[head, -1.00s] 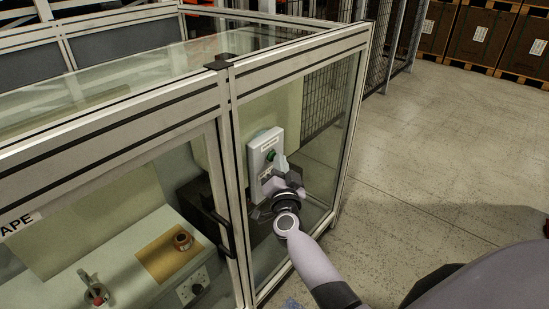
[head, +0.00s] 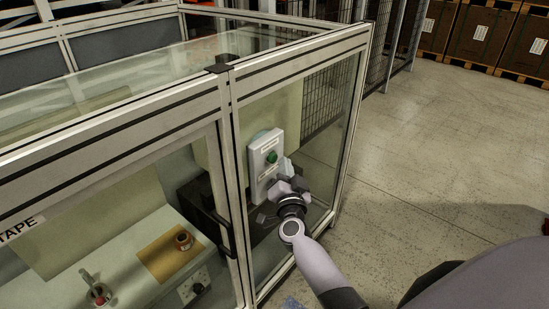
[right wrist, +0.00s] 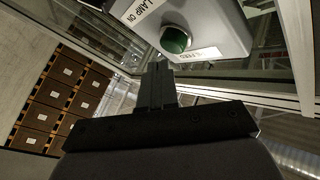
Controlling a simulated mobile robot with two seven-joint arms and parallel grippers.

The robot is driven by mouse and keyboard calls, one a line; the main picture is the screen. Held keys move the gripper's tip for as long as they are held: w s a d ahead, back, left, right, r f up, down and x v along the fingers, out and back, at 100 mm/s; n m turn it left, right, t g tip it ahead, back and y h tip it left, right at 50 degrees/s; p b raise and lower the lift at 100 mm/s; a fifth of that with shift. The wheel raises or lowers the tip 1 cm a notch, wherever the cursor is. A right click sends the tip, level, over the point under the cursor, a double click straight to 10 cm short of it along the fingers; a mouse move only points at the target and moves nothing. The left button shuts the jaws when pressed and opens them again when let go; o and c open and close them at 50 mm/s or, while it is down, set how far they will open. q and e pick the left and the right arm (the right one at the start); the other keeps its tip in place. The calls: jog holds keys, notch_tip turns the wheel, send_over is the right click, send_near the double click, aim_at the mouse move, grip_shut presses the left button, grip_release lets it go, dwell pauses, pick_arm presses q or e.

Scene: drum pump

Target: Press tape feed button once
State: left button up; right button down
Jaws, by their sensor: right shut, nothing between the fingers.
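A pale control box (head: 258,182) is behind the glass line of the cell's end panel in the head view. It carries a green round button (head: 272,157). In the right wrist view the green button (right wrist: 175,38) sits on the grey box, beside a partly hidden label ending in "FEED"; another label reads "LAMP ON". My right gripper (head: 283,186) is shut and empty, just below the button in the head view. In the right wrist view its closed fingertips (right wrist: 160,68) point at the button's lower edge. I cannot tell whether they touch it. My left gripper is not in view.
A framed glass enclosure (head: 160,107) fills the left. Inside, a brown roll (head: 184,240) rests on a tan board (head: 160,259), near a black knob (head: 196,288). Open floor (head: 430,160) lies to the right, with brown crates (head: 480,40) behind.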

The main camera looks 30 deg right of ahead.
jog(key=s, duration=0.1)
jog(key=s+d+p, duration=0.1)
jog(key=s, duration=0.1)
jog(key=s+p, duration=0.1)
jog(key=shift+s+d, duration=0.4)
dwell(0.7)
jog(key=s+a+f+n+g+y, duration=0.2)
jog(key=s+a+f+n+y, duration=0.1)
jog(key=s, duration=0.5)
jog(key=s+a+f+n+g+y, duration=0.3)
jog(key=s+a+f+n, duration=0.3)
jog(key=s+f, duration=0.1)
jog(key=s+a+f+n+g+y, duration=0.2)
jog(key=s+a+f+n+y, duration=0.2)
jog(key=s, duration=0.4)
jog(key=shift+s+a+f+n, duration=0.35)
jog(key=shift+a+f+n, duration=0.2)
jog(key=shift+f+n, duration=0.3)
